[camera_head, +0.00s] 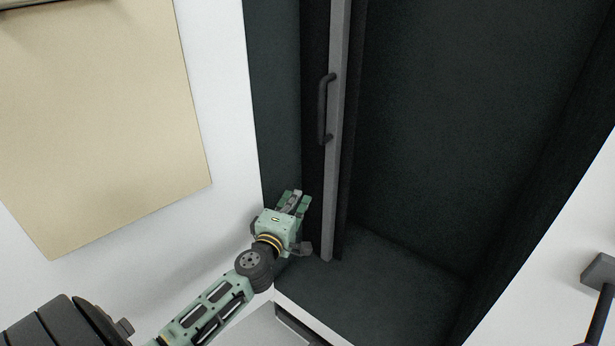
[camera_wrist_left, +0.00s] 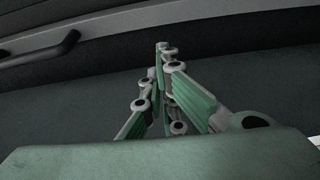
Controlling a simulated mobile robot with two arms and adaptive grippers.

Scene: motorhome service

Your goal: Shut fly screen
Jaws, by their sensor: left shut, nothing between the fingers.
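The fly screen's grey upright bar (camera_head: 337,150) stands in the dark doorway, left of its middle. A black handle (camera_head: 323,108) is fixed on the bar's left side. The handle also shows at the upper left in the left wrist view (camera_wrist_left: 50,52). My left gripper (camera_head: 297,197) is shut and empty, below and left of the handle, in front of the dark left side of the opening. It is apart from the handle; whether it touches the side or the bar, I cannot tell. My right gripper is not in view.
The dark doorway (camera_head: 440,130) is open to the right of the bar, with a dark floor (camera_head: 370,285) at its bottom. A beige panel (camera_head: 95,110) is on the white wall (camera_head: 220,100) at left. A grey fitting (camera_head: 600,270) sticks out at the right edge.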

